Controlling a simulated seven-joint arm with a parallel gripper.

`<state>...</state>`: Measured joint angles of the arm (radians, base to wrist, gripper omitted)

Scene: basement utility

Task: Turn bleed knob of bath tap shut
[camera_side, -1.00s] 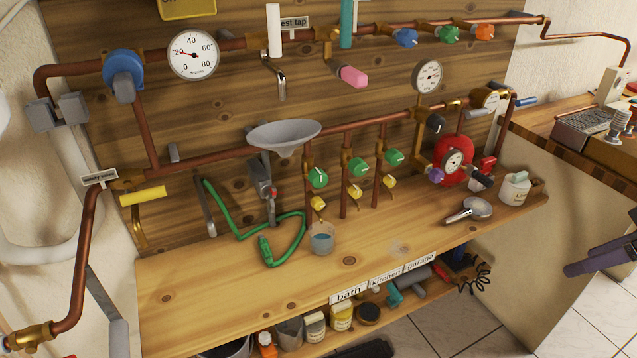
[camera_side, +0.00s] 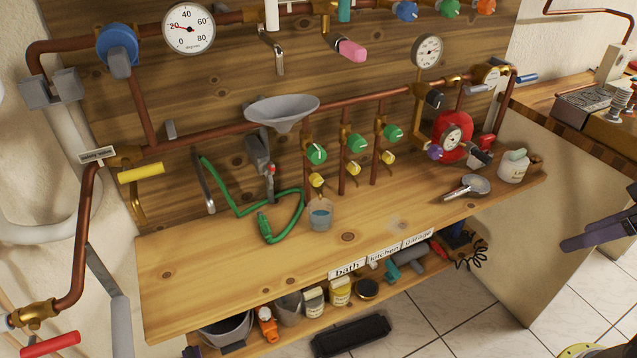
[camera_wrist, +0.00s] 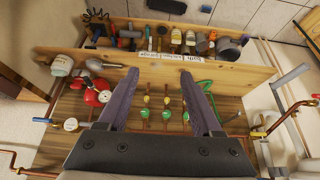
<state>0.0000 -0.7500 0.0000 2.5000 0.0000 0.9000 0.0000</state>
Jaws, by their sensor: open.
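Three taps with green knobs stand in a row on copper pipes, each with a small yellow knob below. The bath label (camera_side: 347,270) is leftmost on the shelf edge in the side view. The leftmost tap has a green knob (camera_side: 316,153) and a yellow bleed knob (camera_side: 316,180). A small cup (camera_side: 320,214) stands below it. In the wrist view, turned upside down, that yellow knob (camera_wrist: 184,101) is the rightmost. My gripper (camera_wrist: 160,73) is open and empty, its purple fingers framing the taps. In the side view my gripper (camera_side: 598,232) is at the right edge, well away from the taps.
A grey funnel (camera_side: 282,110) and green hose (camera_side: 270,215) are left of the taps.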

